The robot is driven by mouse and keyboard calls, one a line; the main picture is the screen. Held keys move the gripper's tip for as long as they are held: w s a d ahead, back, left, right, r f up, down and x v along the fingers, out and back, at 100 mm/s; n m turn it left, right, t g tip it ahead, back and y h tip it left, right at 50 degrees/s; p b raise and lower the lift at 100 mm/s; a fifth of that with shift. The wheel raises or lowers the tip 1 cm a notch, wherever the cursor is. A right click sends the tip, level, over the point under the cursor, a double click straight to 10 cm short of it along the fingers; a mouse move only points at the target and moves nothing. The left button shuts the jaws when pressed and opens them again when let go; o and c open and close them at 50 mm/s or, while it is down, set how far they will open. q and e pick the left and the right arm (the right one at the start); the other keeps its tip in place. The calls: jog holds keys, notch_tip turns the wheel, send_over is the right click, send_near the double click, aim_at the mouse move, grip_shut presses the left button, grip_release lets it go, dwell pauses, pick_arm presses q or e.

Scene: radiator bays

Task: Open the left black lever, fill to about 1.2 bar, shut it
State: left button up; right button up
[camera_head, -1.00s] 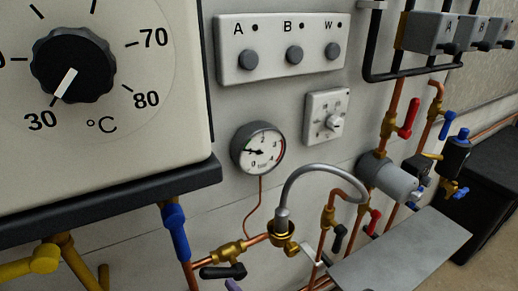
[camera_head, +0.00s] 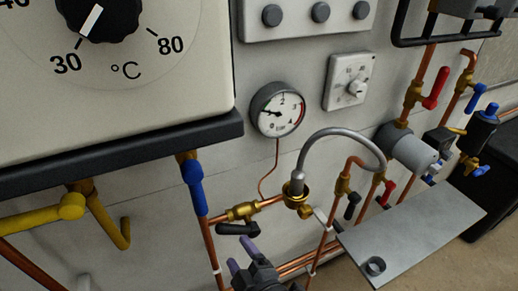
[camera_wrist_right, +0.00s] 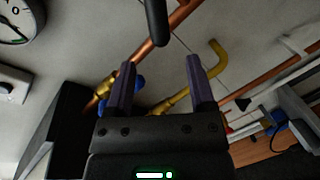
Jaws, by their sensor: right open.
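The left black lever (camera_head: 237,229) sits on a brass valve (camera_head: 243,211) in the short copper pipe left of the grey hose. Its handle lies just below that pipe, roughly along it. The round pressure gauge (camera_head: 278,110) hangs above; its needle points left, but I cannot read an exact value. My right gripper (camera_head: 241,257) is just below the lever, open and empty, with purple fingers pointing up. In the right wrist view a black handle (camera_wrist_right: 156,22) shows beyond and between the fingertips (camera_wrist_right: 160,66), apart from them. My left gripper is not in view.
A metal shelf (camera_head: 415,232) juts out at the lower right. The boiler's dark bottom edge (camera_head: 120,152) overhangs on the left, with a blue handle (camera_head: 194,187) and yellow pipe (camera_head: 40,219) below.

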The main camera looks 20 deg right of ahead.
jog(key=n+g+y+b, duration=0.5)
jog(key=n+y+b, duration=0.1)
jog(key=y, duration=0.5)
send_near(239, 231)
jog(key=x, duration=1)
jog(key=shift+w+a, duration=0.15)
jog(key=shift+a, duration=0.05)
jog(key=shift+w+a, duration=0.3)
jog(key=shift+a, duration=0.1)
jog(key=shift+c, duration=0.3)
grip_shut()
